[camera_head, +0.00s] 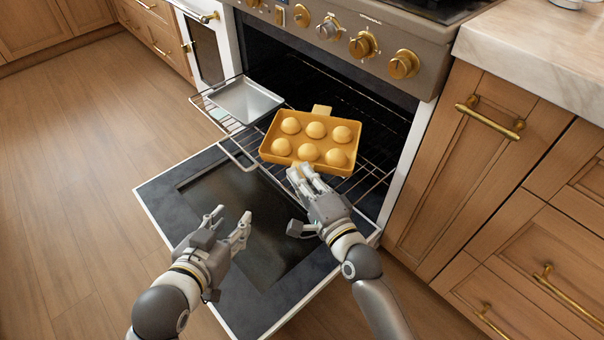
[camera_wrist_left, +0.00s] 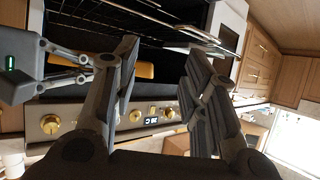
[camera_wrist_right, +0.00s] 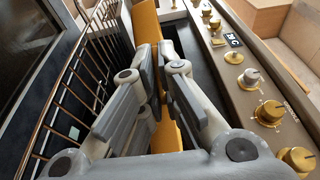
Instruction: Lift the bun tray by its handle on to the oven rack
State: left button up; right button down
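The bun tray (camera_head: 309,142) is orange-yellow, with several round buns in it and a tab handle at its far and near sides. It looks roughly level over the right part of the pulled-out oven rack (camera_head: 368,180); I cannot tell whether it touches the wires. My right gripper (camera_head: 300,172) is shut on the near handle, which the fingers mostly hide. The right wrist view shows the fingers (camera_wrist_right: 160,75) closed around the yellow tray part (camera_wrist_right: 148,22). My left gripper (camera_head: 232,217) is open and empty above the lowered oven door, apart from the tray.
A grey metal pan (camera_head: 247,101) sits on the rack's left part. The oven door (camera_head: 215,190) is folded down below both hands. The knob panel (camera_head: 362,45) overhangs the oven opening. Wooden cabinets (camera_head: 480,180) stand close on the right. The floor at left is clear.

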jog(key=shift+f+b, duration=0.4)
jog(key=shift+f, duration=0.05)
jog(key=shift+f+b, duration=0.35)
jog(key=shift+f, duration=0.2)
pick_arm(q)
jog(key=shift+w+d+r+t+h, duration=1.25)
jog(key=shift+r+t, duration=1.35)
jog(key=shift+r, duration=1.75)
jog(key=s+r+t+h+b, duration=0.2)
jog(key=s+r+t+b, duration=0.2)
jog(key=r+t, duration=0.4)
jog(key=shift+s+r+m+t, duration=0.3)
jog(key=shift+s+r, duration=0.3)
jog(key=shift+r, duration=1.75)
pick_arm(e)
jog(key=shift+f, duration=2.85)
pick_arm(q)
jog(key=shift+a+h, duration=0.1)
jog(key=shift+h, duration=0.15)
jog(key=shift+w+f+g+y+p, duration=0.35)
jog(key=shift+w+f+g, duration=0.25)
jog(key=shift+w+f, duration=0.2)
